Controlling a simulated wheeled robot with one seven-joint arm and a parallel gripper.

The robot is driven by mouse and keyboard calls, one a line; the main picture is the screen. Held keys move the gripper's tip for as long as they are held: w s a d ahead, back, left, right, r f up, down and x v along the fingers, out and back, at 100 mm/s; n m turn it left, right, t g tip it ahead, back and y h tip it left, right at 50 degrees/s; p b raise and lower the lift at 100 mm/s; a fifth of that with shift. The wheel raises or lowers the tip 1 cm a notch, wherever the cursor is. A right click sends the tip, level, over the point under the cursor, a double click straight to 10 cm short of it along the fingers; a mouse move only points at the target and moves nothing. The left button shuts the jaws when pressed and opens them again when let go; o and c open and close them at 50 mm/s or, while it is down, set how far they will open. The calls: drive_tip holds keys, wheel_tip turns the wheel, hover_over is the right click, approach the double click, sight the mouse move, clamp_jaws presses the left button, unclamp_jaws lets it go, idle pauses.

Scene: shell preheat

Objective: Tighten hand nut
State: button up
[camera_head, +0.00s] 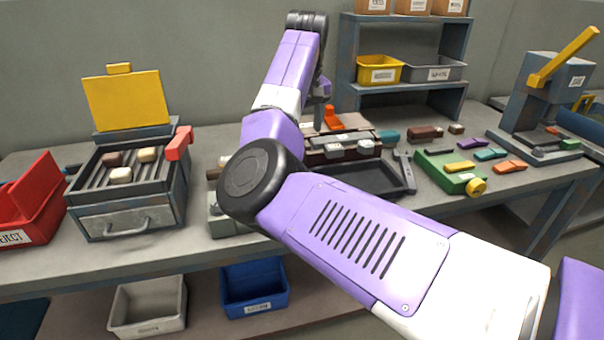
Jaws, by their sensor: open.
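I cannot tell for certain which part is the hand nut. A round yellow knob (476,187) sits on the front right corner of a green fixture (437,168) on the bench. An orange-red part (333,119) stands behind the brown block assembly at the middle of the bench. My arm rises from the lower right, bends, and comes down over the middle of the bench. My gripper (321,113) is small and mostly hidden behind my arm, close to the left of the orange-red part. It is open. Contact with anything cannot be made out.
A grill-like heater (128,222) with a raised yellow lid and pale and brown pieces stands left. A red reject bin (32,208) is beside it. A black tray (362,180) and wrench (404,172) lie mid-bench. A press (546,100) stands right, a shelf (402,88) behind.

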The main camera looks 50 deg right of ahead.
drive_tip(key=s+a, duration=0.1)
drive_tip(key=s+a+f+n+g+y, duration=0.1)
drive_tip(key=a, duration=0.1)
drive_tip(key=s+a+f+g+y, duration=0.1)
drive_tip(key=a, duration=0.1)
drive_tip(key=shift+s+f+n, duration=0.15)
drive_tip(key=shift+s+n, duration=0.15)
drive_tip(key=shift+s, duration=0.05)
wheel_tip(320, 180, down, 8)
drive_tip(key=shift+r+b, duration=0.2)
drive_tip(key=shift+b, duration=0.15)
clamp_jaws()
